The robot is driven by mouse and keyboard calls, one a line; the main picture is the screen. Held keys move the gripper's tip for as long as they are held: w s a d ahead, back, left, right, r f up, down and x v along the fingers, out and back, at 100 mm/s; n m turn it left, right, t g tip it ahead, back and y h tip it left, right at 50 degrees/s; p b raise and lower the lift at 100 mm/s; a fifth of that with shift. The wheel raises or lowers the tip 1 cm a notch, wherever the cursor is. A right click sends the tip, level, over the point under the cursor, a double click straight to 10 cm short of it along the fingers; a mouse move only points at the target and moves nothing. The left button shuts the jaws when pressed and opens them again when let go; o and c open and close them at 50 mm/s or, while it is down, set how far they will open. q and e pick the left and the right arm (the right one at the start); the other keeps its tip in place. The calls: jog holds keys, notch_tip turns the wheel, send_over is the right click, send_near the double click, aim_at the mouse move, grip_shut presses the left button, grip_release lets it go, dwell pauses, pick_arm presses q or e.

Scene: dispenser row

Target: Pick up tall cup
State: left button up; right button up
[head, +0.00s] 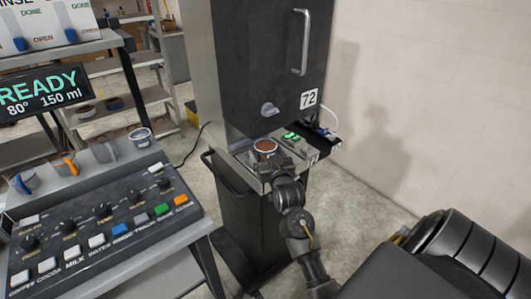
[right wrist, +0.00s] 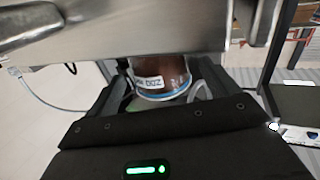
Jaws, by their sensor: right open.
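A round cup (head: 265,146) with a reddish-brown top stands on the ledge at the foot of the tall dark dispenser. In the right wrist view a brown cup (right wrist: 174,70) shows with a white label and a blue-white rim band; part of it is hidden behind a grey metal edge. My right gripper (head: 279,160) is at the near side of the cup, its jaws open, with one dark finger on each side of the cup in the right wrist view (right wrist: 162,98). I cannot tell whether the fingers touch it. My left gripper is not in view.
The dark dispenser (head: 265,70) marked 72 rises right behind the cup. Open floor lies at right.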

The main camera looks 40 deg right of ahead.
jog(key=shift+x, duration=0.8)
jog(key=shift+c, duration=0.4)
jog(key=c, duration=1.1)
jog(key=shift+r, duration=0.1)
jog(key=shift+c, duration=0.2)
